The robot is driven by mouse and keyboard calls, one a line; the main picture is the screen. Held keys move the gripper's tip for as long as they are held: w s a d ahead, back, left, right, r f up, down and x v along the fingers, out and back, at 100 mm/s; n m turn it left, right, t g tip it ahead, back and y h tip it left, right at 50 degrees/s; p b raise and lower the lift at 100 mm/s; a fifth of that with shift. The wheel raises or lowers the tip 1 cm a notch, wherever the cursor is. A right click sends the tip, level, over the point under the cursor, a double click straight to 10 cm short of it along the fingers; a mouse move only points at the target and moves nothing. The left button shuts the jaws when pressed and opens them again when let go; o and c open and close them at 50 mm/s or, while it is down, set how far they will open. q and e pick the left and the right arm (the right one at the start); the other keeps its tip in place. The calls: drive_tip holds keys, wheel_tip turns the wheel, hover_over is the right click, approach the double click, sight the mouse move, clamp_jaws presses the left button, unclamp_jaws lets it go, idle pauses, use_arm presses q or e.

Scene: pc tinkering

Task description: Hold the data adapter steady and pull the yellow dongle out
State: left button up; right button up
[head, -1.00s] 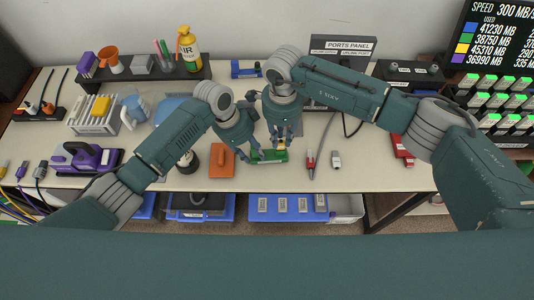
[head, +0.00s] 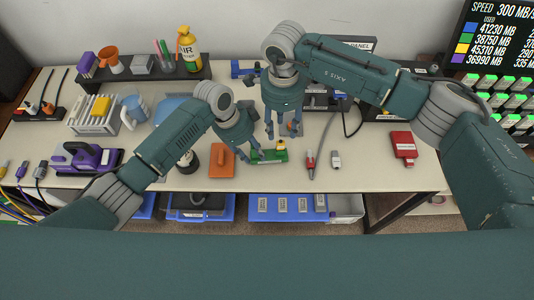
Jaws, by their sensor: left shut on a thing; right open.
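The data adapter (head: 269,157) is a small green board near the front middle of the table. The yellow dongle (head: 281,144) sits at the adapter's right end; at this size I cannot tell how deep it is seated. My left gripper (head: 254,154) is shut on the adapter's left end and partly covers it. My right gripper (head: 283,134) is open and empty, its fingers spread just behind and above the dongle, apart from it.
An orange block (head: 221,163) lies left of the adapter. A red-tipped cable plug (head: 310,164) and a grey plug (head: 336,160) lie to the right. A red box (head: 404,145) is further right. The purple tool (head: 88,158) is at far left.

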wheel_tip(320, 180, up, 6)
drive_tip(key=shift+r, duration=0.25)
drive_tip(key=c, duration=0.5)
drive_tip(key=shift+o, duration=0.2)
drive_tip(key=m, duration=3.1)
approach(281, 142)
drive_tip(key=shift+w+g, duration=0.2)
drive_tip(key=shift+g, duration=0.1)
drive_tip(key=m, duration=0.2)
drive_tip(key=f+m, duration=0.1)
drive_tip(key=m, duration=0.1)
drive_tip(key=shift+s+f, duration=0.15)
drive_tip(key=shift+f, duration=2.05)
drive_tip(key=shift+s+f, duration=0.15)
drive_tip(key=shift+f, duration=2.1)
